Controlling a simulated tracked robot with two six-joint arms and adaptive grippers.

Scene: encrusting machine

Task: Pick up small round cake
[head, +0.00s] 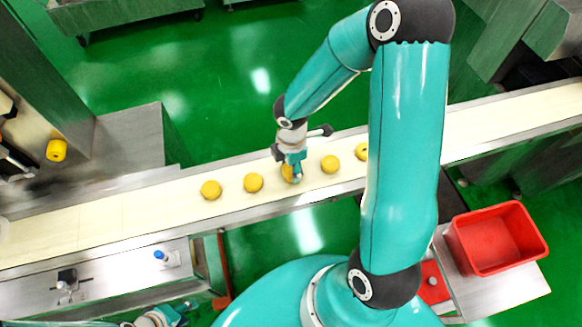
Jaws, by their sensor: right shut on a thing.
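Several small round yellow cakes lie in a row on the cream conveyor belt (120,210). Two cakes, one (211,190) and another (253,182), lie left of my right gripper. One cake (330,163) lies to its right, and a further cake (361,151) is partly hidden by my arm. My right gripper (292,176) reaches down over the belt and is shut on a small round cake (286,172), which its fingers partly cover. My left gripper (172,315) is low at the bottom left edge, partly cut off, and its fingers are unclear.
A red crate (497,240) stands on a metal surface at the right. A steel machine with a yellow cylindrical part (56,150) is at the left. A control panel with a blue knob (159,255) fronts the belt. Green floor lies open beyond the belt.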

